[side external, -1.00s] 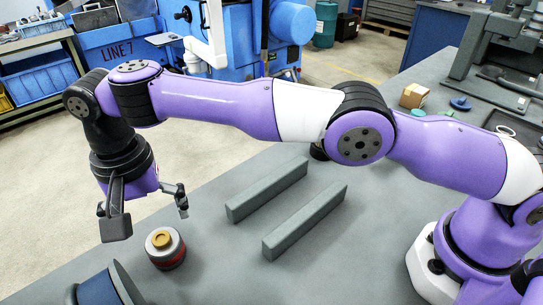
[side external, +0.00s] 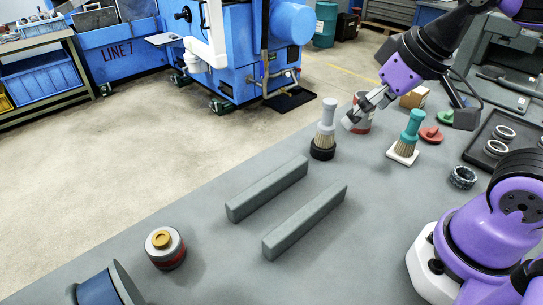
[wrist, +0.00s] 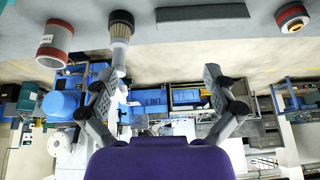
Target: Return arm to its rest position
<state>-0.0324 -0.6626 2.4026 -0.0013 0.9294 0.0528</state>
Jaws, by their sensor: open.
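My gripper (side external: 412,112) is at the upper right in the side external view, above the back of the grey table (side external: 210,255). Its two fingers are spread wide, with nothing between them. In the wrist view my gripper (wrist: 157,76) also shows open and empty, the fingers apart at left and right. My arm is folded back toward its base, and part of it leaves the frame at the top right. One finger overlaps a grey and red can (side external: 362,122) in the side view; I cannot tell how close they are.
A grey-handled brush (side external: 327,125) and a teal-handled brush (side external: 411,130) stand near the gripper. Two grey bars (side external: 305,220) lie mid-table. A round red-banded piece (side external: 165,248) stands at the front left. A dark tray (side external: 480,152) holds rings at right. The table's left part is mostly clear.

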